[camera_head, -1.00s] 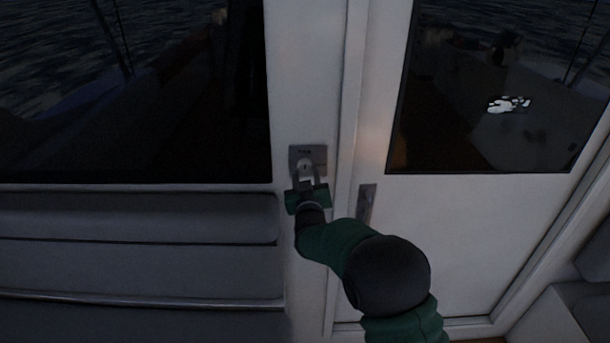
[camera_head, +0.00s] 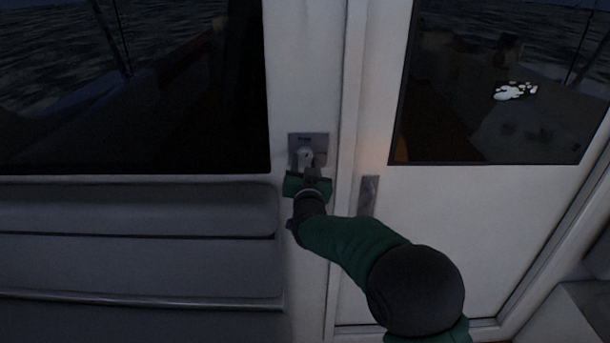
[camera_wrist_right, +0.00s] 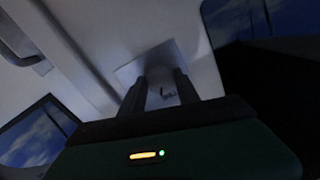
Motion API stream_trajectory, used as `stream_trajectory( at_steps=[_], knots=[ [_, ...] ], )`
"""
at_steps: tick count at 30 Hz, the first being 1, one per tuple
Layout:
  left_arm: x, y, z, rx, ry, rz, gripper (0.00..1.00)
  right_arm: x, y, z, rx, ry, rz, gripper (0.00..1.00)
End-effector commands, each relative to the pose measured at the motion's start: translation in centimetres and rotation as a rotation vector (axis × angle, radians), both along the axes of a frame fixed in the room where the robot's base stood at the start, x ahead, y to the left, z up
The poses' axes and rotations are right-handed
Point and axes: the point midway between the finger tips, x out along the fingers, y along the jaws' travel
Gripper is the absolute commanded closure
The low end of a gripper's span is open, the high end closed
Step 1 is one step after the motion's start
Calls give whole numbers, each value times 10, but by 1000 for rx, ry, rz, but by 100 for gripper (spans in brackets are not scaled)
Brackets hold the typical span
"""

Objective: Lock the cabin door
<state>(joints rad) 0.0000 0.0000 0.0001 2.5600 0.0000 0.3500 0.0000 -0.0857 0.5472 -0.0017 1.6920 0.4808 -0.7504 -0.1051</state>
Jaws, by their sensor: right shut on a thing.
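The white cabin door (camera_head: 490,235) with its dark window fills the right of the head view. A metal lock plate (camera_head: 321,143) with a small light knob or key (camera_head: 305,154) is on the white post left of the door. My right gripper (camera_head: 307,166) is at the plate, its fingers closed around the knob. In the right wrist view the fingers (camera_wrist_right: 160,88) reach to the plate (camera_wrist_right: 148,64), with a small part between them partly hidden. My left gripper is not in view.
A metal door handle (camera_head: 368,195) is on the door's left edge, right of my right arm. A grey padded bench or panel (camera_head: 130,215) with a metal rail (camera_head: 140,299) is at the left. Dark windows show the sea.

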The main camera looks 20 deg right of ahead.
Motion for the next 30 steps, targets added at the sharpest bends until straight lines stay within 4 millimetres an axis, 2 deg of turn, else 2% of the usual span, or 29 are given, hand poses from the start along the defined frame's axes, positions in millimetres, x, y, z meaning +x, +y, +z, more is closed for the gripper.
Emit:
stream_trajectory(
  at_steps=[1,12,21,30],
  knots=[
    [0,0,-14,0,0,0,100,0,-1,-3,42,-22,-2,100],
    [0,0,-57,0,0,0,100,0,-1,-1,380,-120,-3,100],
    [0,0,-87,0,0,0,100,0,-2,-1,653,-198,-5,100],
    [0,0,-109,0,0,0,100,0,-2,-1,891,-265,-7,100]
  ],
)
